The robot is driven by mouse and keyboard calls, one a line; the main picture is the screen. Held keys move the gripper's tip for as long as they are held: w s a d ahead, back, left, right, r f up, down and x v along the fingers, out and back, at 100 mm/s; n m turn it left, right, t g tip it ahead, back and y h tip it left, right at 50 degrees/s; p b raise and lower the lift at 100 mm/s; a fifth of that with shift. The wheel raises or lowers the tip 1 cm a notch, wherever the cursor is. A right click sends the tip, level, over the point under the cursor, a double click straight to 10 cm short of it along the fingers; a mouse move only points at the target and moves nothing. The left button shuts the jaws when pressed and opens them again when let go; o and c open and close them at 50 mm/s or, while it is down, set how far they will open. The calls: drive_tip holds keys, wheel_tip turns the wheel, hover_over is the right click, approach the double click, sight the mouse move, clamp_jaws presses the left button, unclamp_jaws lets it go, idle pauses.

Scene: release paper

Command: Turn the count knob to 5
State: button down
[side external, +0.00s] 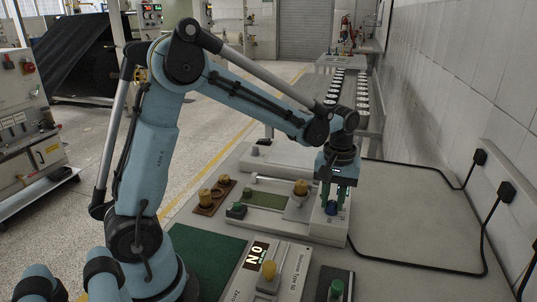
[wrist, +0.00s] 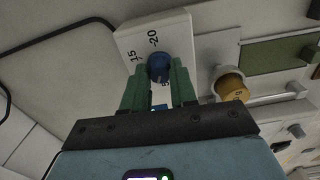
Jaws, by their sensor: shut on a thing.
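The count knob (wrist: 158,70) is a blue round knob on a white block (wrist: 173,30) with black numbers around it. In the wrist view, 15 and 20 are legible beside it; another mark below it is partly hidden. My gripper (wrist: 160,74) has its green fingers on both sides of the knob and is shut on it. In the side view, my gripper (side external: 333,203) points straight down at the right end of the pale panel, with the blue knob (side external: 331,209) low between the fingers. The knob's pointer direction cannot be told.
A brass-coloured knob (wrist: 231,86) stands close beside my gripper in the wrist view. A black cable (side external: 420,264) loops over the otherwise clear table (side external: 400,215) at the right.

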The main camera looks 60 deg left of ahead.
drive_tip(key=n, duration=0.5)
idle(0.5)
drive_tip(key=c, duration=0.9)
unclamp_jaws()
drive_tip(key=shift+r, duration=0.1)
wheel_tip(320, 180, up, 12)
drive_tip(key=shift+s, duration=0.1)
drive_tip(key=m+t, duration=0.3)
drive_tip(key=m, duration=0.3)
approach(332, 203)
drive_tip(key=s+d+r, duration=0.1)
drive_tip(key=s+r, duration=0.2)
drive_tip(key=s+d+f+m+t, duration=0.1)
drive_tip(key=s+f+m+t, duration=0.3)
drive_tip(key=s+f+m, duration=0.1)
drive_tip(key=shift+s+m, duration=0.8)
drive_tip(key=shift+m, duration=0.4)
